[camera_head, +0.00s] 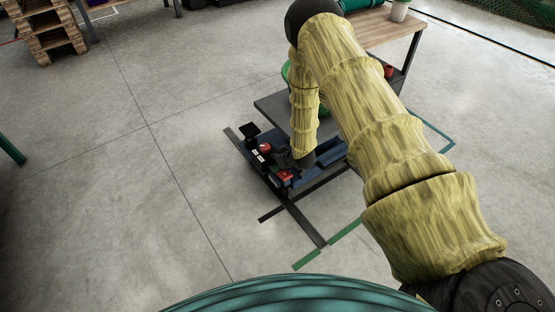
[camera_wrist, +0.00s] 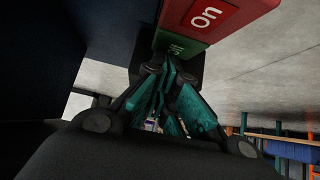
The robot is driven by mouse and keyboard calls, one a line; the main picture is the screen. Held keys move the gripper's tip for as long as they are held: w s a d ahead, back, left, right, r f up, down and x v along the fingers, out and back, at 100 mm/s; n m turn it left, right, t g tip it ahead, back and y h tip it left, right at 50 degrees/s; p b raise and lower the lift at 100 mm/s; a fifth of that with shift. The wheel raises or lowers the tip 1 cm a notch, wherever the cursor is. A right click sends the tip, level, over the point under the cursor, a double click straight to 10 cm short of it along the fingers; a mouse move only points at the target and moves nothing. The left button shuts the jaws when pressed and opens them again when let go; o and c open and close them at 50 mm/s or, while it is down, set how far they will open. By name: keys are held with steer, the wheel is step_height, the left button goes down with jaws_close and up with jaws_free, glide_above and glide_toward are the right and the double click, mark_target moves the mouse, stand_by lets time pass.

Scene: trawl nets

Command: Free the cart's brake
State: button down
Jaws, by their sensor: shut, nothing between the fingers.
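The cart (camera_head: 275,104) is low, with a dark grey deck, and stands mid-floor in the head view. At its near end is a blue and black part with a red piece (camera_head: 286,175). In the head view my arm hides part of the cart.
A wooden-topped table (camera_head: 383,30) stands behind the cart, partly behind my arm. Pallets (camera_head: 47,32) are stacked at the far left. Green and black strips lie on the floor around the cart. The floor to the left is clear.

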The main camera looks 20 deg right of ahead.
steer(key=r+p, duration=0.1)
steer(key=r, duration=0.1)
steer(key=r+p, duration=0.2)
steer(key=shift+w+r, duration=0.2)
steer(key=shift+r, duration=0.2)
step_height(320, 180, up, 6)
steer(key=p, duration=0.3)
glide_above(284, 171)
steer(key=w, duration=0.1)
steer(key=shift+v, duration=0.8)
steer(key=shift+a, duration=0.15)
steer(key=s+a+f+m+g, duration=0.1)
steer(key=s+a+f+g, duration=0.15)
steer(key=s, duration=0.75)
steer(key=s+a+f+m+g, duration=0.15)
steer(key=s+a+f, duration=0.25)
steer(key=s, duration=0.5)
steer(key=s+a+r+g+h, duration=0.1)
steer(key=s+a+g, duration=0.1)
steer(key=s, duration=1)
steer(key=s+a+g, duration=0.2)
steer(key=s+g, duration=0.1)
steer(key=s, duration=1)
step_height(284, 171, up, 28)
steer(key=p, duration=2.8)
steer(key=shift+w+r+h, duration=0.15)
steer(key=shift+w+h, duration=0.15)
steer(key=shift+w, duration=0.1)
